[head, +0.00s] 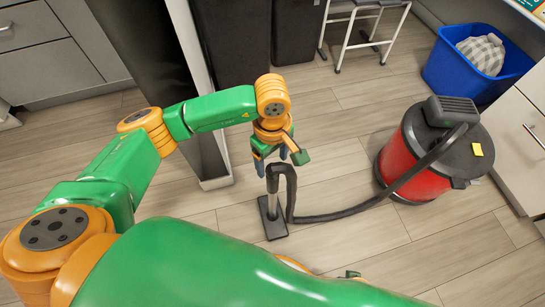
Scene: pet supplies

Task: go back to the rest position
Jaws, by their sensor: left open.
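My left arm reaches in from the left, and its gripper (281,160) points down over the floor. Its fingers are apart and nothing shows between them. The gripper is close to the upright bent end of a black vacuum hose (350,212) in the picture; I cannot tell whether they touch. My right gripper does not show. A large green link of mine fills the bottom middle and hides the floor there.
A red vacuum cleaner (401,168) stands at the right, its floor nozzle (271,217) below my left gripper. A blue bin (449,67) holding a checked cloth (482,54) is at the back right. Dark cabinets and a white-framed stool (350,37) stand behind. Wooden floor (400,249) is clear at lower right.

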